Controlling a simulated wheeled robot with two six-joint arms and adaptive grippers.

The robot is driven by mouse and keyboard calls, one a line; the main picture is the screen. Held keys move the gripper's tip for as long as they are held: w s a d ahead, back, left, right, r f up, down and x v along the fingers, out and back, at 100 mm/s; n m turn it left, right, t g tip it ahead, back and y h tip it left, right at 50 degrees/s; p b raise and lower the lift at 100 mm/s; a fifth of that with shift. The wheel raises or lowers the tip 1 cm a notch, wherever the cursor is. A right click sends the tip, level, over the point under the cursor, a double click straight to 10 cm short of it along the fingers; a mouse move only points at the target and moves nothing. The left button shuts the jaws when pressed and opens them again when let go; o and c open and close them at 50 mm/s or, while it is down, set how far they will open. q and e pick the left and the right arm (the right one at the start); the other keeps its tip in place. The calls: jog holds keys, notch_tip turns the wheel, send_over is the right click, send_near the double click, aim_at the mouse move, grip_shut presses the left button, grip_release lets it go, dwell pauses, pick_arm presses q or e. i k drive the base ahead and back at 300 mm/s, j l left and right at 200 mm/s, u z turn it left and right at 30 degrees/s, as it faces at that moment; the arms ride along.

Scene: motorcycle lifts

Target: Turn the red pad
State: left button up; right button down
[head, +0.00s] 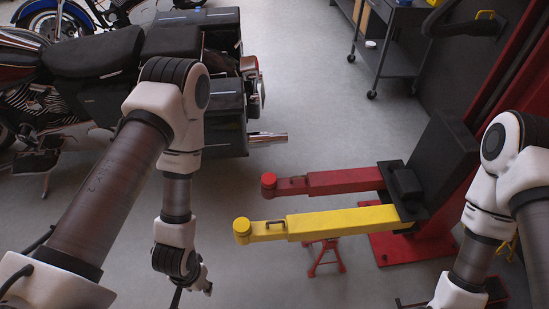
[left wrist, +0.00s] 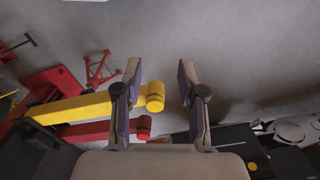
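The red pad (head: 268,181) is a round end piece on the tip of the red lift arm (head: 345,180), left of the lift post in the head view. In the left wrist view the red pad (left wrist: 144,123) shows low between my fingers, near the gripper's base. The yellow pad (head: 242,230) tips the nearer yellow arm (head: 350,222). My left gripper (left wrist: 159,78) is open and empty, its two fingers wide apart. In the head view my left gripper (head: 203,286) is small, left of and below the yellow pad. My right gripper is outside the head view.
A motorcycle (head: 105,60) with black side cases stands at the left. A red jack stand (head: 322,258) is under the yellow arm. A dark cart (head: 385,45) stands at the back right. The grey floor between motorcycle and lift is clear.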

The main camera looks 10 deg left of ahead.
aim_at(269, 180)
jog(key=i+u, duration=0.15)
jog(key=i, duration=0.75)
